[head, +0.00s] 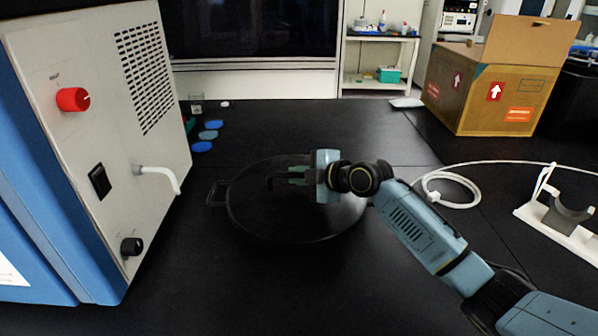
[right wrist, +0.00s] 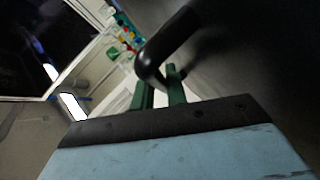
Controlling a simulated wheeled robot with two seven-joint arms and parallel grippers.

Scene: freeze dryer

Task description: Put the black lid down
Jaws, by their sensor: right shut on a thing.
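The black lid (head: 290,222) is a wide round disc over the black bench, in the middle of the head view. My right gripper (head: 284,177) is above the lid, its green fingers shut on the lid's black handle. In the right wrist view the bent handle (right wrist: 165,45) passes between the green fingers (right wrist: 160,92). The lid looks about level; I cannot tell whether it touches the bench or hangs just above it. My left gripper is not in the head view.
A blue and white machine (head: 95,130) with a red knob and a white spout stands at the left. Blue discs (head: 205,140) lie behind the lid. A cardboard box (head: 490,92), a white hose (head: 452,188) and a white stand (head: 560,225) are at the right. The front bench is clear.

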